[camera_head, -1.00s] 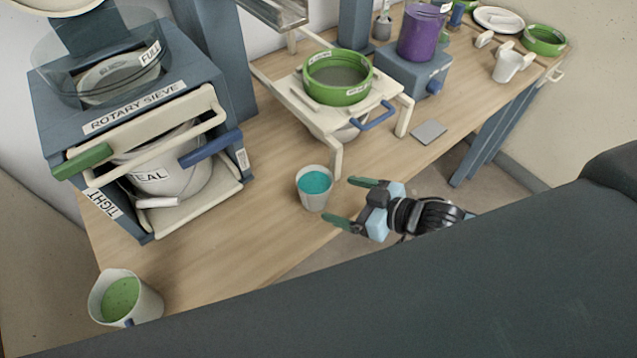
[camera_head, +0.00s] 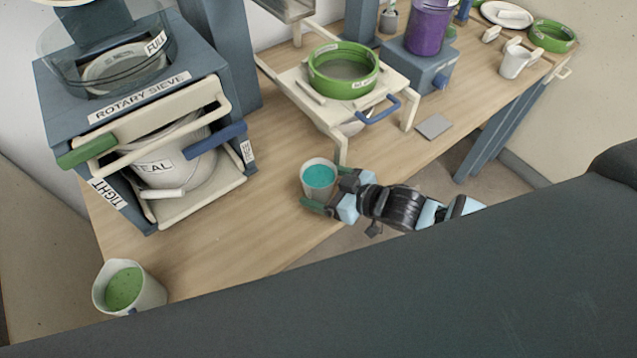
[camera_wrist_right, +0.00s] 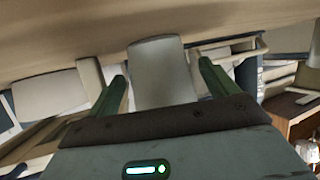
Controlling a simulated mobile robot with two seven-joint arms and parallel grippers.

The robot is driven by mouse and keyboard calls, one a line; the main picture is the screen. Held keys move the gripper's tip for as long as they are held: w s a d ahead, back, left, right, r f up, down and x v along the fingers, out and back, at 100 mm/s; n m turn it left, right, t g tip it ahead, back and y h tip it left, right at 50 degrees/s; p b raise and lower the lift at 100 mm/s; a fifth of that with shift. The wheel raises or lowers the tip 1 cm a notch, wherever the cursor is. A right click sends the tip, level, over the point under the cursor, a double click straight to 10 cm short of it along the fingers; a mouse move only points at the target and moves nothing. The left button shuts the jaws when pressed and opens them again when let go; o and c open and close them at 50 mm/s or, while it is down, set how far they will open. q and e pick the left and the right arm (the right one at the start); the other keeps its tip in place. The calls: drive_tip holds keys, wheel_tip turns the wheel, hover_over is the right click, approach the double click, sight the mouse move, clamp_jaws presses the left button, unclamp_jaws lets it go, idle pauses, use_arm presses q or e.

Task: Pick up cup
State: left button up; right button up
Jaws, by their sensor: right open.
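A white cup (camera_head: 318,178) with teal liquid stands upright near the table's front edge in the head view. My right gripper (camera_head: 326,190) is at the cup from the right, its fingers partly hidden beside the cup. In the right wrist view the pale cup (camera_wrist_right: 161,72) stands between the two green fingers of the open gripper (camera_wrist_right: 162,85), with a gap visible on each side. My left gripper is not in view.
A white pitcher with green liquid (camera_head: 125,288) stands at the table's left front corner. The rotary sieve (camera_head: 140,105) is on the left. A cream stand (camera_head: 292,80) with a green sieve (camera_head: 343,72) is behind the cup. A grey square (camera_head: 434,126) lies to the right.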

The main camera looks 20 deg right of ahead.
sight(307, 173)
drive_tip(key=shift+c, duration=0.5)
drive_tip(key=c, duration=1.2)
drive_tip(key=shift+r, duration=0.3)
drive_tip(key=shift+r, duration=1.45)
drive_tip(key=s+a, duration=0.3)
drive_tip(key=s, duration=0.4)
drive_tip(key=s+a+r, duration=0.1)
drive_tip(key=s+a, duration=0.2)
drive_tip(key=s, duration=0.4)
drive_tip(key=shift+s+a+r, duration=0.15)
drive_tip(key=shift+s+r, duration=0.1)
drive_tip(key=shift+r, duration=0.05)
drive_tip(key=shift+s, duration=0.1)
